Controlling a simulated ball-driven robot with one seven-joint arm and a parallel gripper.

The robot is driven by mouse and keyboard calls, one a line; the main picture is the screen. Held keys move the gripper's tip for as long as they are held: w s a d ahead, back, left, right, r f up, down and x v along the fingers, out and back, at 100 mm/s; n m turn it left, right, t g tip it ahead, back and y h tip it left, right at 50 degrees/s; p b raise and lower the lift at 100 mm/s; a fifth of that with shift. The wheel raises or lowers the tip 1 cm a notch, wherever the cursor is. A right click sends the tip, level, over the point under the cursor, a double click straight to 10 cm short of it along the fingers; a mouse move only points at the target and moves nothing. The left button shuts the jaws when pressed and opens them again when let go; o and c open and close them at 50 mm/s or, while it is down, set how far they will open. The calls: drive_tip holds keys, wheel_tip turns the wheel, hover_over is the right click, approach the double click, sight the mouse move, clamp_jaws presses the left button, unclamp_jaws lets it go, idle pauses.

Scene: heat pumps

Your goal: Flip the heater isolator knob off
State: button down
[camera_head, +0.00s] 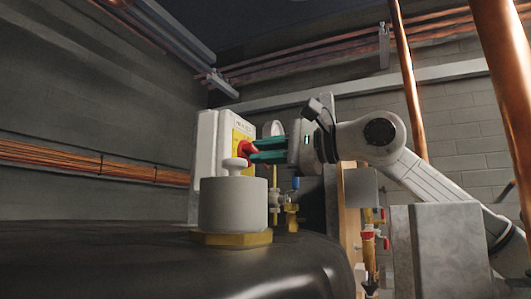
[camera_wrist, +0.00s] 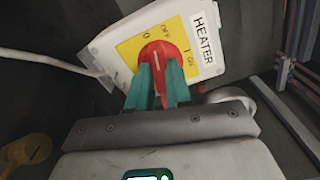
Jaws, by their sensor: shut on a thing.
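The heater isolator is a white box (camera_head: 207,150) with a yellow face plate and a red rotary knob (camera_head: 247,148). In the wrist view the knob (camera_wrist: 165,52) sits on the yellow plate (camera_wrist: 133,47), which has 0, OFF, 1 and ON marks. A white label (camera_wrist: 206,38) reads HEATER. My gripper (camera_head: 257,151) reaches the knob from the right with its teal fingers. In the wrist view the gripper (camera_wrist: 160,78) is shut on the knob, with one finger on each side. The fingers cover the knob's lower part. A short white line shows on the knob, but its exact setting is unclear.
A grey cylinder cap (camera_head: 233,204) on a brass nut stands on the dark tank (camera_head: 180,262) just below the knob. Valves with blue and red handles (camera_head: 295,184) are below my gripper. A copper pipe (camera_head: 409,80) rises behind my arm. A pale cable (camera_wrist: 40,57) runs to the box.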

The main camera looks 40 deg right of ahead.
drive_tip(key=shift+n, duration=1.3)
drive_tip(key=c, duration=1)
unclamp_jaws()
drive_tip(key=shift+c, duration=0.2)
drive_tip(key=b+v, duration=0.3)
drive_tip(key=v, duration=0.7)
drive_tip(key=shift+s, duration=0.35)
drive_tip(key=shift+d+f, duration=0.1)
